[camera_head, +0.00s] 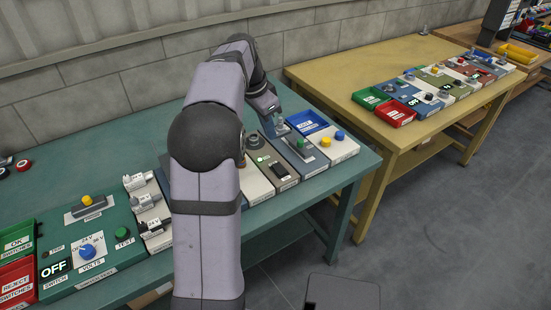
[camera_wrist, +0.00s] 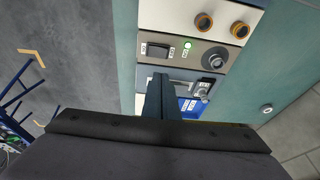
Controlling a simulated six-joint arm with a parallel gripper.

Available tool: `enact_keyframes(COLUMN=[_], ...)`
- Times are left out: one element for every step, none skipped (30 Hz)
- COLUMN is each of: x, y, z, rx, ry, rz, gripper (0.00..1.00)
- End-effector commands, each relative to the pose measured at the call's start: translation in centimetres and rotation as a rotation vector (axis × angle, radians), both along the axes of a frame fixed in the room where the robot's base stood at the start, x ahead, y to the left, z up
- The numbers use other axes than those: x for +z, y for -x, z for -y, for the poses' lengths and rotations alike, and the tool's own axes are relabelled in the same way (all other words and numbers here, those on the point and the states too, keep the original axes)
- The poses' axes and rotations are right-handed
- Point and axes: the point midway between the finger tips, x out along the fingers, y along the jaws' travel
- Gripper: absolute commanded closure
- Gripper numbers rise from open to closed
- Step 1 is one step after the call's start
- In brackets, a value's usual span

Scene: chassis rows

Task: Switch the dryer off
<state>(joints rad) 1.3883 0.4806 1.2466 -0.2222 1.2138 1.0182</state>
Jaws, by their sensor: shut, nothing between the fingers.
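No label that I can read names the dryer. A brown-grey panel in the wrist view (camera_wrist: 205,68) carries a black rocker switch (camera_wrist: 158,50), a lit green lamp (camera_wrist: 187,45) and a round grey knob (camera_wrist: 215,60). This panel also shows in the head view (camera_head: 265,157), just right of my arm, with its black rocker (camera_head: 281,172). My gripper (camera_wrist: 160,76) is shut and empty. Its fingertips appear close below the rocker in the wrist view; contact cannot be judged. In the head view my gripper (camera_head: 279,126) is over the far end of the panels.
A grey-blue panel (camera_wrist: 180,88) with a metal knob or lever (camera_wrist: 203,91) lies beside the brown-grey panel. A blue tray (camera_head: 308,120) and a white panel (camera_head: 345,149) with yellow and blue knobs stand right. A green panel (camera_head: 110,262) is left. The yellow table (camera_head: 330,76) stands apart.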

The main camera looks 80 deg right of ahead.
Motion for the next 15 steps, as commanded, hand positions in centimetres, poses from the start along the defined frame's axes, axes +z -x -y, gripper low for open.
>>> enact_keyframes(x=[-0.4, -0.7, -1.1, -1.5, -1.9, -2.4, -2.9, -3.3, -4.0, -4.6, -5.1, -5.8, -6.3, -6.9, -7.5], y=[0.1, 0.2, 0.2, 0.3, 0.3, 0.4, 0.5, 0.6, 0.7, 0.8, 0.9, 1.0, 1.2, 1.2, 1.4], z=[0.0, 0.1, 0.2, 0.3, 0.3, 0.5, 0.6, 0.7, 0.9, 1.0, 1.1, 1.3, 1.4, 1.6, 1.7], rx=[-0.001, -0.001, -0.001, -0.001, 0.000, 0.000, 0.000, 0.000, 0.000, 0.000, 0.000, -0.001, -0.001, -0.001, -0.001], ry=[-0.003, -0.003, -0.002, -0.003, -0.005, -0.005, -0.006, -0.005, -0.006, -0.006, -0.006, -0.005, -0.006, -0.006, -0.006], rz=[-0.001, -0.001, -0.001, -0.001, -0.001, -0.001, -0.002, -0.001, -0.001, -0.001, -0.001, -0.001, -0.001, -0.001, -0.001], gripper=[1.00, 1.00, 1.00, 1.00, 1.00, 1.00, 1.00, 1.00, 1.00, 1.00, 1.00, 1.00, 1.00, 1.00, 1.00])
